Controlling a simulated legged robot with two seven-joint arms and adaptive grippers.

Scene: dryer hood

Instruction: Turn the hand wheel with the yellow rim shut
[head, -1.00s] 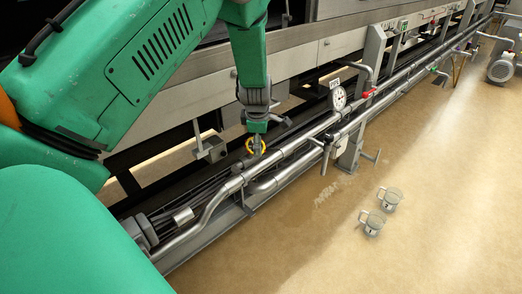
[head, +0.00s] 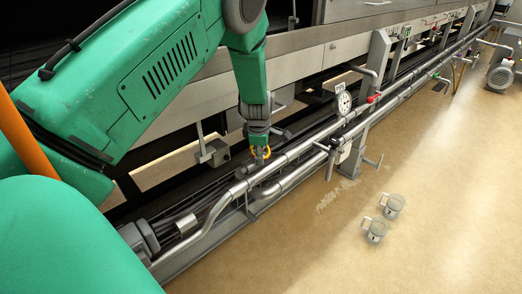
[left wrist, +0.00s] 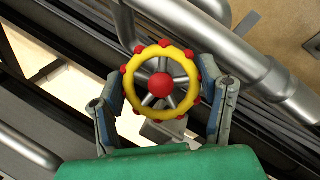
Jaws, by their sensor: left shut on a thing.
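The hand wheel (left wrist: 184,108) has a yellow rim with red knobs, grey spokes and a red hub. In the left wrist view it sits between the two fingers of my left gripper (left wrist: 162,92), which is shut on its rim from both sides. The gripper hides most of the wheel there. My right gripper is in neither view.
Silver pipes (head: 298,152) run along the machine frame close to the wheel. A round gauge (head: 344,103) and a red-handled valve (head: 373,98) are farther along. Two jugs (head: 375,231) stand on the open floor at right.

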